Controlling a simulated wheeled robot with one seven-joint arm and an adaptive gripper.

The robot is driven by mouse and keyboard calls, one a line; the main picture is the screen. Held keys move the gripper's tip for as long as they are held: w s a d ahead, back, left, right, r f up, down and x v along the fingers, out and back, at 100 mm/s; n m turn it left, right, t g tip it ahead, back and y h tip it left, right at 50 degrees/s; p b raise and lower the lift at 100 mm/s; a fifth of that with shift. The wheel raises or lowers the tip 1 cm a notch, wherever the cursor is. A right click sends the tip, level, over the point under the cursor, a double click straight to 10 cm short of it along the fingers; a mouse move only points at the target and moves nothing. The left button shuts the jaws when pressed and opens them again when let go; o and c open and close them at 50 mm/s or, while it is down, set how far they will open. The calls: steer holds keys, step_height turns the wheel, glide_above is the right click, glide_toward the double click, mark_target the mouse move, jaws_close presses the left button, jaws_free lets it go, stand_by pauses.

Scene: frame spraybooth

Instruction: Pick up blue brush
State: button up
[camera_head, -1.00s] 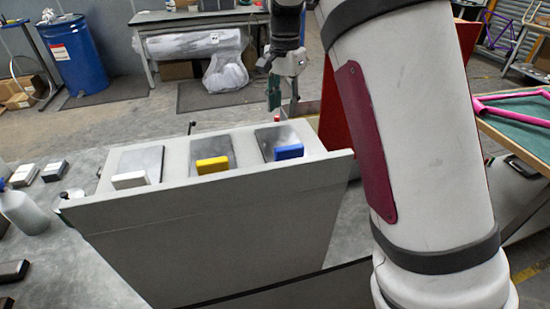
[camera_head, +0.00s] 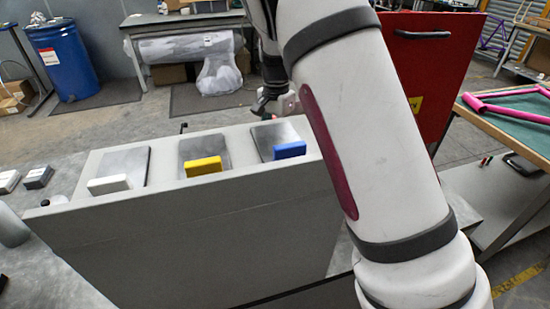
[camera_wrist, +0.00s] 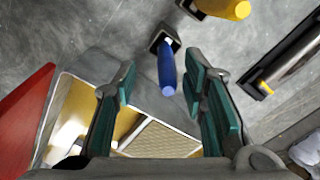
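In the wrist view, a blue brush (camera_wrist: 167,72) with a rounded blue handle and a dark square end lies on a grey surface. It appears between the fingers of my gripper (camera_wrist: 160,76), which is open with green pads. No contact shows, and the height between them is hard to judge. In the head view my gripper (camera_head: 272,103) is at the far side of the grey cabinet, small and partly hidden by my arm. A blue block (camera_head: 289,150) stands on the cabinet top; I cannot tell whether it is part of the brush.
A yellow block (camera_head: 203,166) and a white block (camera_head: 110,184) stand on the grey cabinet (camera_head: 190,235) left of the blue one. The wrist view shows a yellow handle (camera_wrist: 238,9) and an open box (camera_wrist: 140,135). A red cabinet (camera_head: 430,65) stands behind my arm.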

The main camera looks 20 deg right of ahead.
steer(key=shift+w+f+p, duration=0.2)
steer(key=shift+f+p, duration=0.1)
steer(key=shift+f, duration=1.05)
steer(key=shift+w+f+p, duration=0.2)
steer(key=shift+f+p, duration=0.05)
steer(key=shift+f, duration=1.05)
steer(key=shift+c, duration=0.6)
jaws_close()
